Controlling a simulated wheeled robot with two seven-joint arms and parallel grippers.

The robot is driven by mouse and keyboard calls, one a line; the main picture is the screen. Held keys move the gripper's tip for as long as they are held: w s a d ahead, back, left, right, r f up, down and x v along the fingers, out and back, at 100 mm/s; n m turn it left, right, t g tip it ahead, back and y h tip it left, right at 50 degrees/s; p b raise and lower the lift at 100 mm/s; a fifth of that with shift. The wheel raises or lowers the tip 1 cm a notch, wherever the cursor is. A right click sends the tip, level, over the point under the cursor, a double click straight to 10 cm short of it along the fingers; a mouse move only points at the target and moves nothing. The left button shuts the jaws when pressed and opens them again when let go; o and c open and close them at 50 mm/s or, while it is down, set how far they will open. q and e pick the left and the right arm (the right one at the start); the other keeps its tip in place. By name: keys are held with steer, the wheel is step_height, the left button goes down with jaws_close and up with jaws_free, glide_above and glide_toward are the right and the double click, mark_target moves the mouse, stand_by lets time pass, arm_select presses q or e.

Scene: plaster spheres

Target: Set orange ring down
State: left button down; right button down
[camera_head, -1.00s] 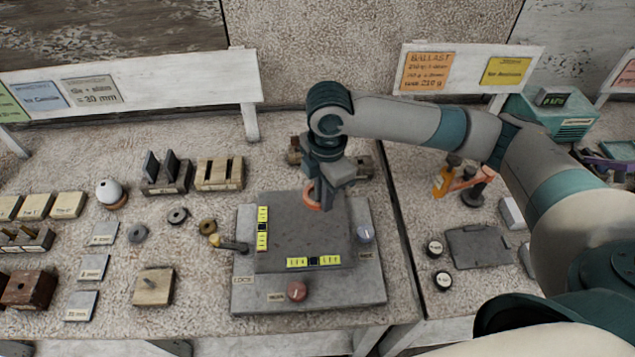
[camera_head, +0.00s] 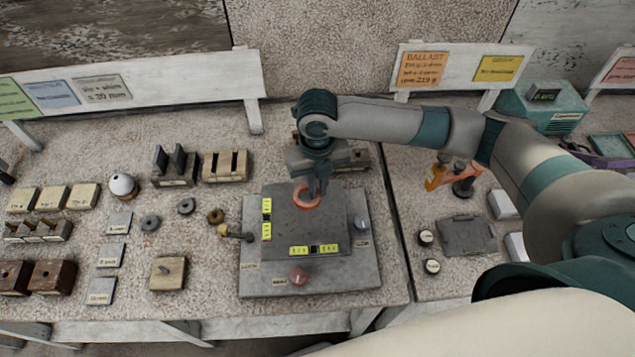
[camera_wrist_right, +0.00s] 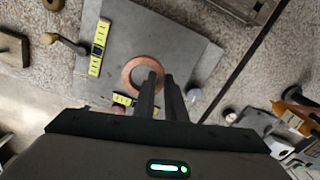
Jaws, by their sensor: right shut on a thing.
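The orange ring (camera_head: 301,203) is at the upper middle of the dark square plate (camera_head: 325,225) of the levelling device. My right gripper (camera_head: 318,190) points down and is shut on the ring's right side. In the right wrist view the ring (camera_wrist_right: 131,68) looks like a flat copper-coloured hoop over the grey plate (camera_wrist_right: 165,30), with the fingers (camera_wrist_right: 161,82) across its near right edge. I cannot tell whether the ring touches the plate or hangs just above it. My left gripper is out of view.
Yellow level vials (camera_head: 314,249) lie along the plate's left and front edges. A red knob (camera_head: 298,274), a grey knob (camera_head: 361,224) and a brass-ended lever (camera_head: 235,233) surround it. Loose washers (camera_head: 186,206) and wooden blocks (camera_head: 168,273) stand to the left. An orange-handled tool (camera_head: 435,176) stands right.

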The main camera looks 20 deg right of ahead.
steer(key=shift+f, duration=0.15)
stand_by(0.3)
steer(key=b, duration=0.3)
glide_above(318, 210)
steer(key=shift+w+f, duration=0.1)
steer(key=shift+f, duration=2.55)
steer(key=shift+p, duration=0.75)
steer(key=shift+f+b, duration=0.3)
steer(key=shift+f, duration=0.4)
steer(key=c, duration=1.7)
jaws_free()
